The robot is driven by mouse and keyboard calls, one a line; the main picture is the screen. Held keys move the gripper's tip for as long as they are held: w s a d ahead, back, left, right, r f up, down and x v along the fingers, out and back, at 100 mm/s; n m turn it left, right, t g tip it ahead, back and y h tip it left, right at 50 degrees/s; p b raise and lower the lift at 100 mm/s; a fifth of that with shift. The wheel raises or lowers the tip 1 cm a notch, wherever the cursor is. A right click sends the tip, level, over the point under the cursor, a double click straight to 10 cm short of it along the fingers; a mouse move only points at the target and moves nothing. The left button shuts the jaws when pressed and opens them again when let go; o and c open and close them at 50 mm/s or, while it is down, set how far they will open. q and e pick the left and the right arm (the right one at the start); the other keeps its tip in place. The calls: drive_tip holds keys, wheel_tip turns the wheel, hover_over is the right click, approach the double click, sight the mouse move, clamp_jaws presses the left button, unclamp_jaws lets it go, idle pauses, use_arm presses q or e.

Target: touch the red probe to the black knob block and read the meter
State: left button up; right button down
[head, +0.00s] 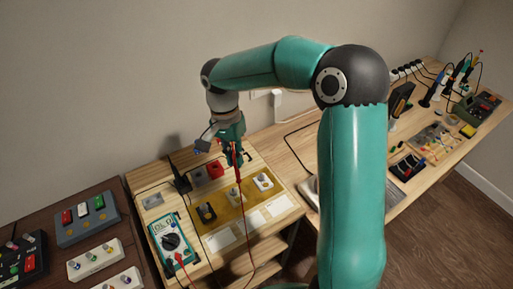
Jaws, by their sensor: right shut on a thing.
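My right gripper (236,148) is shut on the red probe (237,160), whose tip points down over the brown mat (225,226). The tip is near the middle knob block (235,200); I cannot tell if they touch. The black knob block (206,212) sits on the mat to the left of the probe, apart from it. The teal meter (171,240) lies left of the mat, with a round dial and a display too small to read. A red lead runs from the probe down past the mat. My left gripper is not in view.
A white knob block (263,182) is on the mat's right side. A bench with tools (435,138) is at right.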

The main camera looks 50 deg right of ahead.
drive_tip(key=w+a+n, duration=0.2)
drive_tip(key=a+n, duration=0.1)
drive_tip(key=a, duration=0.8)
drive_tip(key=shift+s+a+f, duration=0.1)
drive_tip(key=shift+a+f, duration=0.05)
drive_tip(key=shift+f, duration=0.95)
drive_tip(key=shift+a+f, duration=0.1)
drive_tip(key=shift+f, duration=0.95)
drive_tip(key=shift+f+b, duration=0.55)
drive_tip(key=shift+b, duration=0.15)
idle(1.8)
wheel_tip(320, 180, up, 6)
drive_tip(key=p, duration=0.3)
idle(0.6)
